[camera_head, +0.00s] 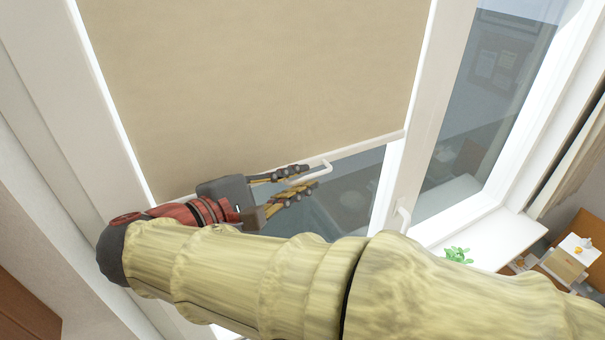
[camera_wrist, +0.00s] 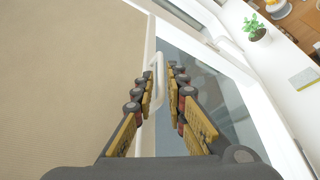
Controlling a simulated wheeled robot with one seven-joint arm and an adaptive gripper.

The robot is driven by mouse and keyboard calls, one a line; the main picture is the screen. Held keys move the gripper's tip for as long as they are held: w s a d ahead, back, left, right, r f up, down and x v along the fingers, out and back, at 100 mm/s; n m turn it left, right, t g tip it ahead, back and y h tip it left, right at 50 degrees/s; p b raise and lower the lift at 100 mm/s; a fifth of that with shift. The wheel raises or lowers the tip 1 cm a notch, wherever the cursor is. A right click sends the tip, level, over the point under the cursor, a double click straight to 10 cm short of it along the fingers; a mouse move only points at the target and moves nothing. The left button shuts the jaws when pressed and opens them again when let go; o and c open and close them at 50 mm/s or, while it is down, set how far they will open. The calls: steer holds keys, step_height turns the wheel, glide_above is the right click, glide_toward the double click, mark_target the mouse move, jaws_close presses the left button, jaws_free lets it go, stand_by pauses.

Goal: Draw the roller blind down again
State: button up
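The beige roller blind (camera_head: 260,80) hangs over the upper part of the window, with bare glass showing below its bottom edge. It also fills the left of the wrist view (camera_wrist: 70,80). A white loop handle (camera_head: 322,174) is on the blind's bottom bar (camera_head: 365,145). In the wrist view the handle (camera_wrist: 160,72) stands between the fingertips of my gripper (camera_wrist: 160,80). The fingers are apart, one on each side of the handle, with a gap showing. In the head view my gripper (camera_head: 303,179) reaches the handle from the left; my arm covers the lower window.
A white window handle (camera_head: 403,214) is on the frame right of the blind. A green plant (camera_head: 457,255) stands on the white sill (camera_head: 490,240), also seen as a potted plant (camera_wrist: 254,28) in the wrist view. A curtain (camera_head: 570,160) hangs at the far right.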

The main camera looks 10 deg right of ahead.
steer(key=shift+w+d+f, duration=0.1)
steer(key=shift+w+d, duration=0.1)
steer(key=shift+d, duration=0.3)
steer(key=shift+w, duration=0.15)
jaws_close()
steer(key=shift+f, duration=0.15)
stand_by(0.3)
